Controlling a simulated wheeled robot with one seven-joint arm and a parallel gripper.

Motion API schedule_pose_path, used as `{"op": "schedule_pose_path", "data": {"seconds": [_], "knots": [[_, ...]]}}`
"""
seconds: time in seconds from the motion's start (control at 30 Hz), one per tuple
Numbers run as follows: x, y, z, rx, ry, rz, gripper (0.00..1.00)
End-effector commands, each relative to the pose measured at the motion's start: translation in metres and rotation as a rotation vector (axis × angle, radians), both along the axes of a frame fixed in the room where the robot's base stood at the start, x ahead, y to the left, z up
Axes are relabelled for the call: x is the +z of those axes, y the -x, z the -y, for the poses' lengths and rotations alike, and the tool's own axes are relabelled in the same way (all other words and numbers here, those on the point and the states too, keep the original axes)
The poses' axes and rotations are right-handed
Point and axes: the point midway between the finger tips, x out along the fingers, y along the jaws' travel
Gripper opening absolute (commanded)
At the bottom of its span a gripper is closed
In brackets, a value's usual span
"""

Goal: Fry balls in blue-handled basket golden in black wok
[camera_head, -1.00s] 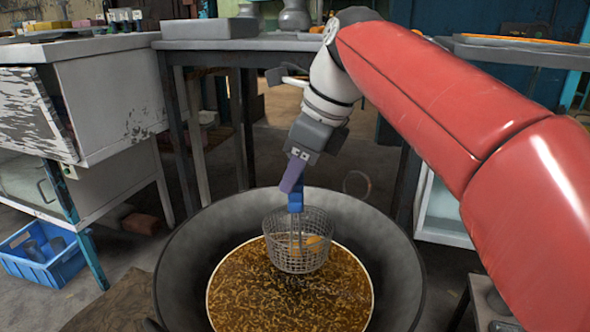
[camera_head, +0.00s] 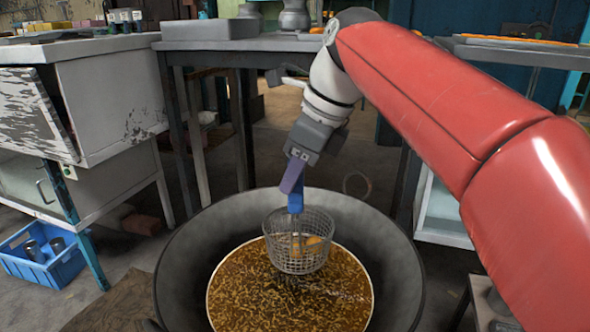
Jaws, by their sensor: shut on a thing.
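The black wok (camera_head: 195,245) stands low in front of me and holds bubbling brown oil (camera_head: 270,305). The wire basket (camera_head: 300,255) hangs upright over the far part of the oil; its bottom seems to be at or just above the surface, I cannot tell which. Orange-golden balls (camera_head: 312,243) show through its mesh. The basket's blue handle (camera_head: 296,200) points up. My gripper (camera_head: 293,178) is shut on this handle from above. The fingertips partly hide the top of the handle.
A grey metal table (camera_head: 225,42) stands behind the wok, with grey pots on it. A white cabinet (camera_head: 110,95) is at the left, with a blue crate (camera_head: 42,265) on the floor below. Another table with a tray (camera_head: 520,42) is at the right.

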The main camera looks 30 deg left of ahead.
Motion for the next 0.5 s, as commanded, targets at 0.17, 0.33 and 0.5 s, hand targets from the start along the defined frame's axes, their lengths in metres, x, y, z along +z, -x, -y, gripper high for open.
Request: {"op": "schedule_pose_path", "data": {"seconds": [0.17,0.33,0.5], "knots": [[0.001,0.0,0.0,0.0,-0.002,0.002,0.03],[0.004,0.0,0.0,0.0,-0.002,0.003,0.03],[0.022,-0.001,0.0,0.0,-0.004,0.004,0.03]]}}
